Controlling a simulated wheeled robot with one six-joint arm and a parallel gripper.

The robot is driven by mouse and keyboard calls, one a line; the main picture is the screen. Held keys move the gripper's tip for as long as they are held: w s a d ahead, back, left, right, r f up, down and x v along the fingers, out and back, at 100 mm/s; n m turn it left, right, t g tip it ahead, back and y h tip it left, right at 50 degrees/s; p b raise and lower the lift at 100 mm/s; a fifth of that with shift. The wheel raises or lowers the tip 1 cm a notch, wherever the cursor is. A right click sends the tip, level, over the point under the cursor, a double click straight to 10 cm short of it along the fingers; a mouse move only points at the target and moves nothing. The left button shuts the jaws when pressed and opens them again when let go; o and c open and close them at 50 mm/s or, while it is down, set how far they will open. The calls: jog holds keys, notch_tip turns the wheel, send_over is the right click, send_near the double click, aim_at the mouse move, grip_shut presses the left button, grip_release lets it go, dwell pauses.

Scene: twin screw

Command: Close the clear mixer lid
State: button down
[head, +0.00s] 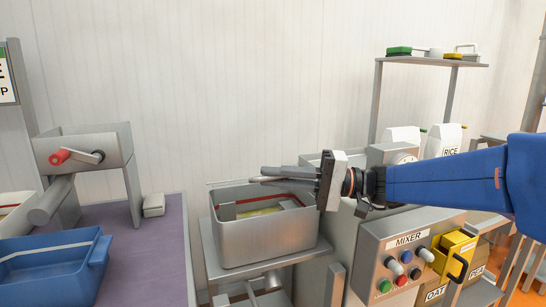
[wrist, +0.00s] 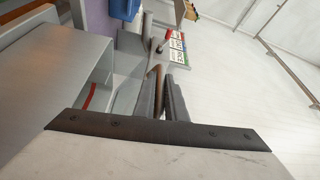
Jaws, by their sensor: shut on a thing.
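The mixer's open steel tub (head: 262,236) stands left of the control box labelled MIXER (head: 405,242). A red strip and something pale yellow show inside it. My gripper (head: 275,176) reaches in from the right, level, over the tub's back rim. In the wrist view, my gripper (wrist: 160,95) is shut on a thin brownish bar (wrist: 158,78), which looks like the lid's handle. A thin grey edge sticks out left of the fingertips in the head view. The clear lid's panel is hard to make out, so its exact tilt cannot be told.
A blue bin (head: 52,268) sits at front left on a purple-topped table (head: 155,240), near a steel machine with a red-handled crank (head: 75,156). A yellow box (head: 452,258) is beside the mixer buttons. A high shelf (head: 430,62) stands at back right.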

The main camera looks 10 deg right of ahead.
jog(key=shift+s+d+f, duration=0.1)
jog(key=shift+s+f, duration=0.2)
jog(key=shift+f, duration=0.6)
jog(key=shift+s+f, duration=0.25)
jog(key=shift+f, duration=0.6)
jog(key=c, duration=2.1)
grip_release()
jog(key=shift+r, duration=0.15)
notch_tip(320, 180, up, 10)
jog(key=shift+f, duration=0.1)
jog(key=shift+c, duration=0.5)
